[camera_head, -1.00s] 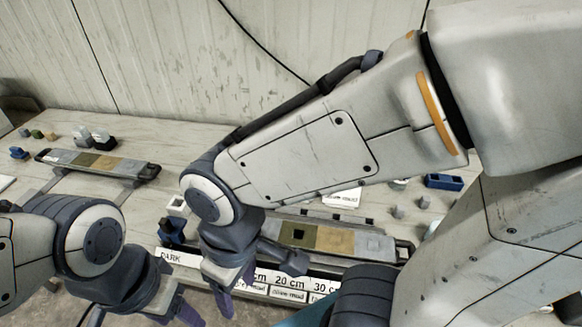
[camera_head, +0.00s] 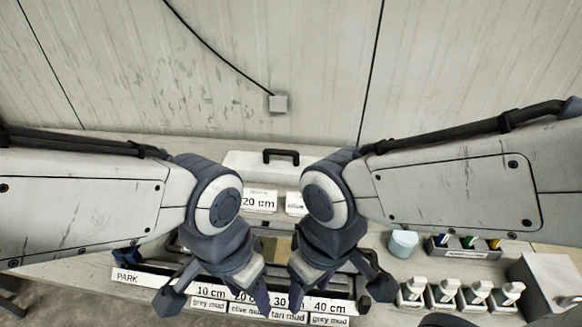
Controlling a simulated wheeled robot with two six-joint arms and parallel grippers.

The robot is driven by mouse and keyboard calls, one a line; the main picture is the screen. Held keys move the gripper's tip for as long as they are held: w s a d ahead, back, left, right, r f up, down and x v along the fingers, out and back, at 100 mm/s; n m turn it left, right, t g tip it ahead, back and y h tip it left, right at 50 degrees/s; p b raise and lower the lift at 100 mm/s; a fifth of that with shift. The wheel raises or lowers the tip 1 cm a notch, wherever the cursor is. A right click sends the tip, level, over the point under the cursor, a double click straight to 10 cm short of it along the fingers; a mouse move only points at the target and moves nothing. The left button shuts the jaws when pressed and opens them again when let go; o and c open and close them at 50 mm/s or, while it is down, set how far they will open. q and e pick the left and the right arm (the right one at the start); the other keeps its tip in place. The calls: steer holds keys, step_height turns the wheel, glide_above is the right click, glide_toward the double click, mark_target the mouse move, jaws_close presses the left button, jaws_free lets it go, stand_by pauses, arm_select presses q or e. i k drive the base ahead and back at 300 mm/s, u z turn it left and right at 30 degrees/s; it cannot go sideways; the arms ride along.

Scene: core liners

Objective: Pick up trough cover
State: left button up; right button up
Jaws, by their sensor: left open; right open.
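A pale cover (camera_head: 240,163) with a black handle (camera_head: 281,156) lies at the back of the bench, near the wall. It looks like the trough cover; its front part is hidden behind my arms. My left gripper (camera_head: 215,296) is open and empty in front of the cover, over the labelled trough (camera_head: 148,279). My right gripper (camera_head: 340,290) is open and empty just to its right, also over the trough. Both grippers are apart from the cover, on the near side of it. Core segments in the trough show only in part between the grippers.
White cards, one reading 20 cm (camera_head: 259,201), stand between the cover and the trough. At right are a light blue cup (camera_head: 403,243), a rack with coloured items (camera_head: 465,247), several white bottles (camera_head: 443,293) and a grey box (camera_head: 548,281). The wall closes the back.

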mark_target(274, 166)
steer(key=u, duration=0.5)
steer(key=k, duration=0.65)
steer(key=u, duration=1.15)
steer(key=i, duration=1.2)
steer(key=z, duration=0.85)
steer(key=i, duration=0.6)
steer(key=z, duration=0.7)
